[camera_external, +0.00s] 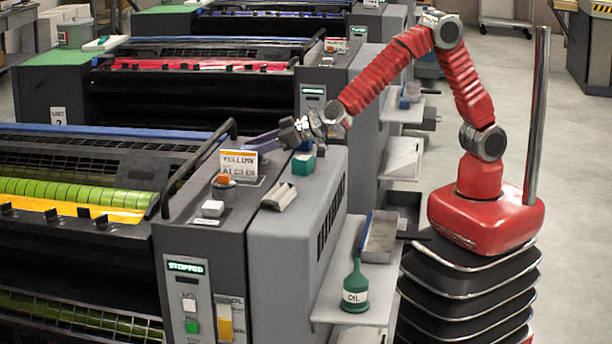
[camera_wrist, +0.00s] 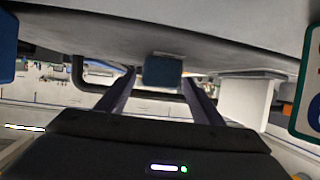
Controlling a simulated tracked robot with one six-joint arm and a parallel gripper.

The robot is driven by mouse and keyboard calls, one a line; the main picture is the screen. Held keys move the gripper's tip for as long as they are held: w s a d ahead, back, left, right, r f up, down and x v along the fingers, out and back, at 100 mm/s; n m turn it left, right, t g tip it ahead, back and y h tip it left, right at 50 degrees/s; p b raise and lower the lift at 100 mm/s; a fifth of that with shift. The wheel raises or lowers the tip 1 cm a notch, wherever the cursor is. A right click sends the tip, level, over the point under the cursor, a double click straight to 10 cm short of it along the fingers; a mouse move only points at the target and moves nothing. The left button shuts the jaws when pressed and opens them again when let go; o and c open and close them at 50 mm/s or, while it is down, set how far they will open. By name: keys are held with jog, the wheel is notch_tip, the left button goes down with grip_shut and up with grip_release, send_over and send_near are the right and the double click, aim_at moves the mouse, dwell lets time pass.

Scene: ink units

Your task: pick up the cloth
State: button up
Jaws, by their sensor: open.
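I cannot surely tell which thing is the cloth. A pale, flat, sheet-like thing (camera_external: 402,158) lies on a side shelf below my arm. A small grey-white piece (camera_external: 280,196) lies on top of the near cabinet, and a teal block (camera_external: 302,163) stands behind it. My gripper (camera_external: 262,142) is above the near press cabinet, its purple fingers pointing left, behind the yellow-labelled sign. In the wrist view my gripper (camera_wrist: 160,78) shows its two fingers apart. A blue-grey block (camera_wrist: 162,71) shows between their tips; I cannot tell whether it is touched.
The sign (camera_external: 238,163), an orange-topped button (camera_external: 224,184) and a black rail (camera_external: 196,170) stand on the near cabinet. A green oil bottle (camera_external: 356,288) and a grey tray (camera_external: 381,238) are on the near shelf. The floor at right (camera_external: 570,170) is clear.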

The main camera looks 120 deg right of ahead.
jog(key=shift+w+d+f, duration=0.15)
jog(key=shift+w+d, duration=0.05)
jog(key=shift+w, duration=0.05)
dwell(0.4)
jog(key=c, duration=1.1)
